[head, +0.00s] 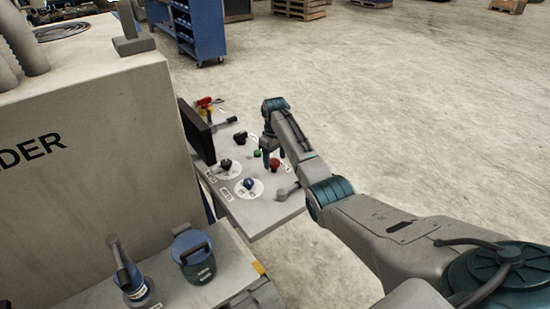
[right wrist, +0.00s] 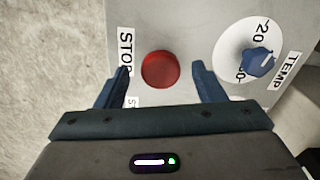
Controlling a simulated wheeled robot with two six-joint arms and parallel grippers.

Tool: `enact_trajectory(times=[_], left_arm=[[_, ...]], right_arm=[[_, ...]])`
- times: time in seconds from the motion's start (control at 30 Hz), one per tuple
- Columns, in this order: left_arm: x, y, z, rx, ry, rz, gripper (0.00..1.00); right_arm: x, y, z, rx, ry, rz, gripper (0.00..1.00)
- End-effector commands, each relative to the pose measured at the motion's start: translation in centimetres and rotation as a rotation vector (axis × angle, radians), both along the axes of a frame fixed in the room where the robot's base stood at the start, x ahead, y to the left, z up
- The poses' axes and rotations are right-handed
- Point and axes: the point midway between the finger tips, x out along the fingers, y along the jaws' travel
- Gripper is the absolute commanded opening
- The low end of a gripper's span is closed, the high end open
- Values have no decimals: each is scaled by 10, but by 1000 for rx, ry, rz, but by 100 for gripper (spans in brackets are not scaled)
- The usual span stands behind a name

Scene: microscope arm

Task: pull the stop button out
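The stop button is a round red button (head: 275,164) on the sloping grey control panel (head: 262,212). In the right wrist view the red button (right wrist: 160,71) sits beside a white "STOP" label (right wrist: 125,50). My right gripper (head: 273,156) is at the button, its fingers pointing down to the panel. In the right wrist view my right gripper (right wrist: 161,72) is open, one finger on each side of the button with a gap on both sides. How far the fingertips are above the panel is hard to tell. My left gripper is not in view.
A blue TEMP knob (right wrist: 258,62) on a white dial is to the right in the wrist view. The panel also has a black knob (head: 226,164), a green button (head: 257,153) and a grey lever (head: 287,191). A black screen (head: 197,133) stands at its left.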

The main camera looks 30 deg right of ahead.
Motion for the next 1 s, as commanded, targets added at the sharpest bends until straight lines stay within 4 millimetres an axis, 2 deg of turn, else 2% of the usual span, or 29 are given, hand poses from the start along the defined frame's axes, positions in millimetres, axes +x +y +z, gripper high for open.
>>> enact_trajectory(times=[0.17, 0.27, 0.5, 0.7, 0.83, 1.0], left_arm=[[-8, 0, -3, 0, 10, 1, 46], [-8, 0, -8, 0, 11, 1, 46], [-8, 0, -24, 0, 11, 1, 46], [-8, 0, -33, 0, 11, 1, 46], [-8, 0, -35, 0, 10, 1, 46], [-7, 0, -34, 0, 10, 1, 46]], right_arm=[[0, 0, 3, 0, 0, 0, 63], [0, 0, 15, 0, -2, 0, 63], [0, 0, 63, -1, -4, 0, 63], [0, 0, 96, 0, -3, 0, 63], [-1, 0, 106, 0, -2, 0, 63], [-1, 0, 109, 0, -1, 0, 63]])
